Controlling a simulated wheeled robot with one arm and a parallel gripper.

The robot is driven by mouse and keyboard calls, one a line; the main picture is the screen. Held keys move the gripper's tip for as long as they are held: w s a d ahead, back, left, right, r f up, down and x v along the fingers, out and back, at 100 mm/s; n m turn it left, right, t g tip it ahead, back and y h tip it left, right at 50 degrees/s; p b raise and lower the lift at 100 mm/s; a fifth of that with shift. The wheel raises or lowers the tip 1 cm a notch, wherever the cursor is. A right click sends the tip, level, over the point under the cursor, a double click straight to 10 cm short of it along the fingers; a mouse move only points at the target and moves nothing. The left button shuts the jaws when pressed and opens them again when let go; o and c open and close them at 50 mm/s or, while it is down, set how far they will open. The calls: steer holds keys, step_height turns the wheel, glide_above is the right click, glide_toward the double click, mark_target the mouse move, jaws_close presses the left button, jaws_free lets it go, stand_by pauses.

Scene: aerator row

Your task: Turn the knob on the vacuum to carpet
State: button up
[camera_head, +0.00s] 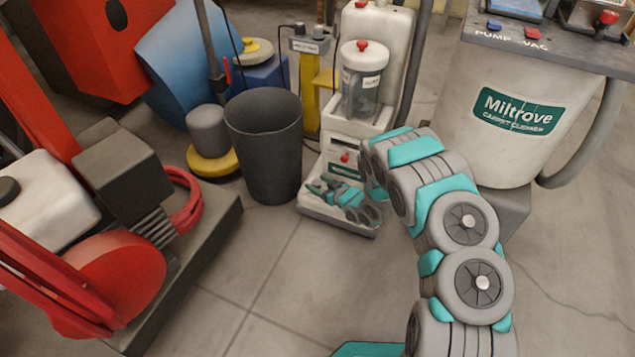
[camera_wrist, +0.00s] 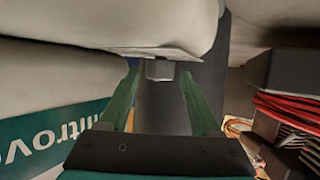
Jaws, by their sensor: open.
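The vacuum appears to be the white upright machine (camera_head: 375,60) at the centre back, with a clear canister and red knobs. One red knob (camera_head: 345,157) is low on its front, just above my gripper (camera_head: 318,187). Any setting marks are too small to read. In the wrist view my gripper (camera_wrist: 158,85) has its two green fingers spread apart. A small grey block (camera_wrist: 160,69) shows between the fingers under a pale body; I cannot tell if it is the knob or if anything touches it.
A grey bin (camera_head: 265,150) stands left of the white machine. A Miltrove carpet cleaner (camera_head: 500,85) stands at the right. A red machine (camera_head: 110,280) with coiled red hose fills the left. Floor in the lower middle is clear.

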steer(key=shift+m+t+h, duration=0.3)
steer(key=shift+s+a+f+m+t+h+b, duration=0.1)
steer(key=shift+m+t+h+b, duration=0.2)
steer(key=shift+m+h, duration=0.3)
steer(key=shift+s+a+m+t+h+b, duration=0.2)
steer(key=shift+m+t+h, duration=0.3)
steer(key=shift+m+h, duration=0.7)
steer(key=shift+w+a+m+t+h+b, duration=0.1)
steer(key=shift+m+t+h+b, duration=0.3)
steer(key=shift+m+h, duration=0.8)
steer(key=shift+a+m+h+p, duration=0.25)
steer(key=shift+m+h, duration=0.95)
steer(key=shift+h, duration=0.3)
steer(key=shift+a+m+h+p, duration=0.1)
steer(key=shift+m+h+p, duration=0.1)
steer(key=shift+m+h, duration=1.15)
steer(key=shift+a+m+g+h+b, duration=0.15)
steer(key=shift+m+g+h, duration=0.25)
steer(key=shift+m+h, duration=0.5)
steer(key=shift+d+m+g+h+b, duration=0.15)
steer(key=shift+m+g+h, duration=0.35)
steer(key=shift+h, duration=0.55)
steer(key=shift+a+m, duration=0.1)
steer(key=shift+m, duration=0.25)
